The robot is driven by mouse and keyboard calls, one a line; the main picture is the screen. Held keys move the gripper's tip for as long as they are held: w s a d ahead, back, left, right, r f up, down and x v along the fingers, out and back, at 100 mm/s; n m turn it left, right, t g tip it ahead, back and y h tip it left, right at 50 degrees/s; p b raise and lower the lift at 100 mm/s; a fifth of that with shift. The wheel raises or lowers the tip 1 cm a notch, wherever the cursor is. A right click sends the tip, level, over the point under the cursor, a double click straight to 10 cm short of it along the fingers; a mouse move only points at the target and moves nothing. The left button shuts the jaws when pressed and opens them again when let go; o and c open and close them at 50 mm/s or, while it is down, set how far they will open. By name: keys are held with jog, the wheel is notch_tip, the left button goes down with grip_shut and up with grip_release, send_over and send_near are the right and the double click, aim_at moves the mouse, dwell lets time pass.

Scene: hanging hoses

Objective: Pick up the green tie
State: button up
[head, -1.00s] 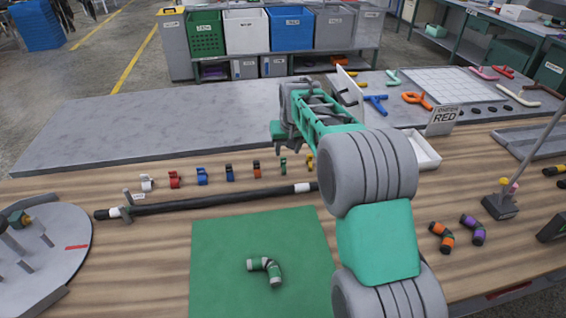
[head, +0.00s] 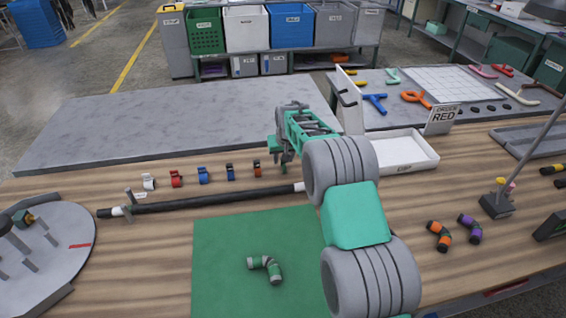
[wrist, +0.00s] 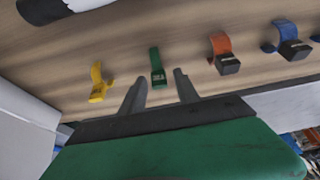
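The tie appears just beyond the fingertips, and I cannot tell the exact gap. In the head view my gripper (head: 280,158) is low over the right end of the tie row and hides the green tie.
A yellow tie (wrist: 99,86) and an orange tie (wrist: 224,54) flank the green one; a blue tie (wrist: 288,40) is further right. A black hose (head: 215,200) lies in front of the row. A white tray (head: 405,152) is right of the arm. The grey mat behind is clear.

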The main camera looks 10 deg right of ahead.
grip_shut()
jog(key=shift+r, duration=0.1)
dwell(0.4)
jog(key=shift+r, duration=0.25)
notch_tip(320, 180, up, 2)
jog(key=shift+r, duration=0.1)
jog(key=s+d+r+b, duration=0.3)
jog(key=s+d+r, duration=0.1)
jog(key=s+r, duration=0.6)
jog(key=s, duration=0.3)
jog(key=shift+s, duration=0.3)
jog(key=shift+r, duration=0.1)
